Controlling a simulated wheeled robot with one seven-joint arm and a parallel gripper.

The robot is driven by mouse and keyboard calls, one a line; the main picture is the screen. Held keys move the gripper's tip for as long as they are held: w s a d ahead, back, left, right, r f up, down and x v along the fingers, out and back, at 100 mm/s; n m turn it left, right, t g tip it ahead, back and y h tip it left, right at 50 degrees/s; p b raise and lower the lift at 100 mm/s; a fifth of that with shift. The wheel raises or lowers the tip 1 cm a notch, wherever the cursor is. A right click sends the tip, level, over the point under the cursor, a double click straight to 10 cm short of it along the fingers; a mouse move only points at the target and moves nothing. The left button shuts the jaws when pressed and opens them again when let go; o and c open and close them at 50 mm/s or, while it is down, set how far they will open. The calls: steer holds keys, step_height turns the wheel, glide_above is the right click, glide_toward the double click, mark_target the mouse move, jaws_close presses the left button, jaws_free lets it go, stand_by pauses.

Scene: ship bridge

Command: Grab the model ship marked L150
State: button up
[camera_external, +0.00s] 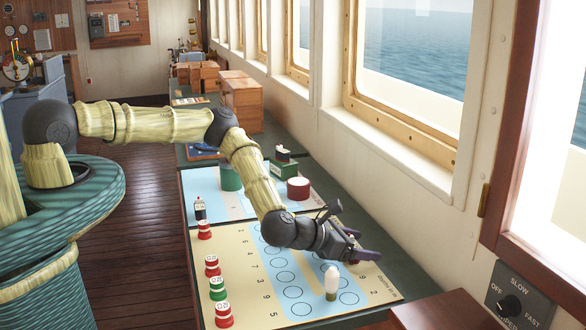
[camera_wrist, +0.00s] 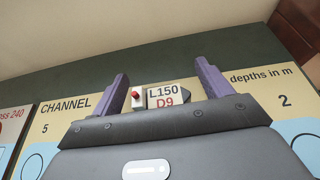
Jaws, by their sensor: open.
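The model ship marked L150 (camera_wrist: 165,96) shows in the wrist view, with "L150" and "D9" on its pale top and a red round part at its left end. It lies between the two purple fingers of my gripper (camera_wrist: 162,78), close to the palm edge, which may hide its near side. My gripper is open, and a gap shows between the ship and each finger. In the external view my gripper (camera_external: 356,238) is low over the right edge of the chart board; the ship there is mostly hidden by the fingers.
The chart board (camera_external: 375,287) lies on a green counter below the windows. A white-topped piece (camera_external: 332,282) stands just in front of my gripper. Red and green buoy pieces (camera_external: 218,288) line the left side. A red cylinder (camera_external: 298,188) and green box (camera_external: 284,170) stand behind.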

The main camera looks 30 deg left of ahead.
steer(key=c, duration=1.1)
steer(key=shift+o, duration=0.2)
steer(key=shift+r, duration=0.1)
step_height(320, 180, up, 10)
steer(key=b, duration=0.2)
steer(key=shift+b, duration=0.4)
